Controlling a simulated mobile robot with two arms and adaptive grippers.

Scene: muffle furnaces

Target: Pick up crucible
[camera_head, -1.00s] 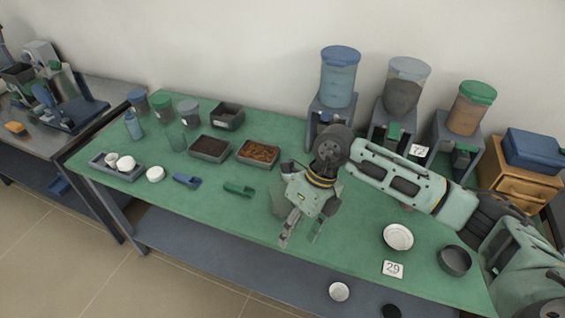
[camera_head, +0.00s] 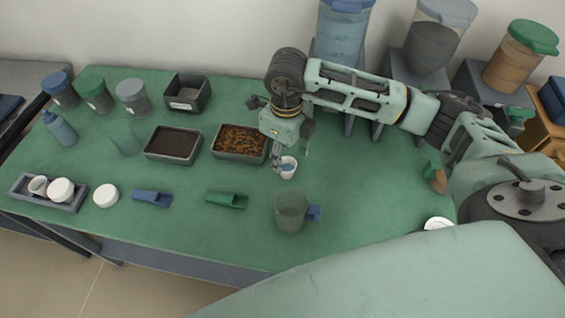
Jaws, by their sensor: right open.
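Another small white crucible (camera_head: 38,186) sits in a grey tray (camera_head: 73,206) at the left front, beside a white round piece (camera_head: 61,190). A further white round piece (camera_head: 105,196) lies on the table right of that tray. My left gripper is out of view.
A translucent cup (camera_head: 291,212) with a blue part stands in front of my right gripper. A green scoop (camera_head: 227,200) and blue scoop (camera_head: 152,197) lie left of it. A dark-filled tray (camera_head: 173,145) and orange-brown-filled tray (camera_head: 239,143) stand behind. Hoppers (camera_head: 430,45) line the back right.

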